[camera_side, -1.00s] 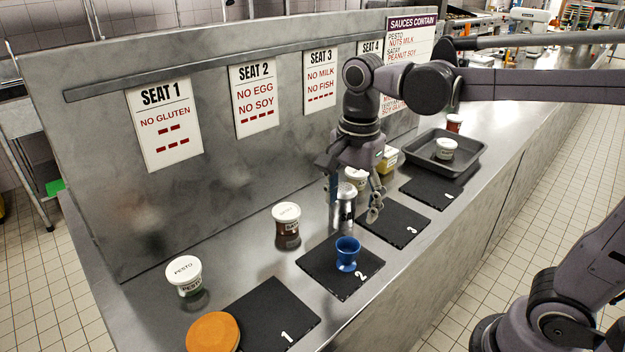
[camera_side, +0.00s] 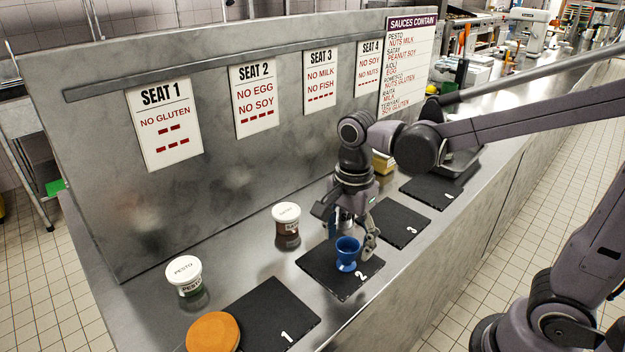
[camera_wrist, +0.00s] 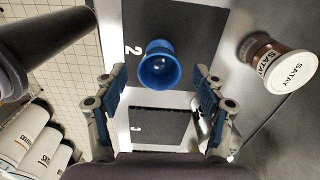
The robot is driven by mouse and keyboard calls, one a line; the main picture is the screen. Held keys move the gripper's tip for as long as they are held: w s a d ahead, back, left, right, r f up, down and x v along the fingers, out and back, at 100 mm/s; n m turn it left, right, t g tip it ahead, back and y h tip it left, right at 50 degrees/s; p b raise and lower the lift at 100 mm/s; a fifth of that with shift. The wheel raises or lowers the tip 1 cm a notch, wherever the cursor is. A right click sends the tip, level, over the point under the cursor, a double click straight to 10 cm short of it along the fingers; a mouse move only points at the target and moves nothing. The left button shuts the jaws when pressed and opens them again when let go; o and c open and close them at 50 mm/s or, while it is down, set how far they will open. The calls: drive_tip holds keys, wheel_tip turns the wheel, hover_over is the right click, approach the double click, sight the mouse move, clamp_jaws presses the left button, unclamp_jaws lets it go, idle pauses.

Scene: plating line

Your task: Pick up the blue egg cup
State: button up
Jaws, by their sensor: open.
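The blue egg cup (camera_side: 347,254) stands upright on the black slate marked 2 (camera_side: 322,273). In the wrist view the egg cup (camera_wrist: 160,66) shows from above, with its open bowl toward the camera. My gripper (camera_side: 352,238) is open and low, just behind the cup in the side view. In the wrist view my gripper (camera_wrist: 161,84) has its two blue-padded fingers apart, one to each side of the cup's near edge. Nothing is held between the fingers.
A satay jar (camera_side: 287,219) stands left of slate 2, and a pesto jar (camera_side: 185,272) farther left. An orange lid-like disc (camera_side: 212,332) lies beside slate 1 (camera_side: 278,316). Slate 3 (camera_side: 403,222) is bare. The seat-sign wall (camera_side: 245,180) rises behind the counter.

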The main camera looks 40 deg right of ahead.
drive_tip(key=shift+f, duration=1.25)
drive_tip(key=c, duration=1.3)
drive_tip(key=shift+r, duration=0.2)
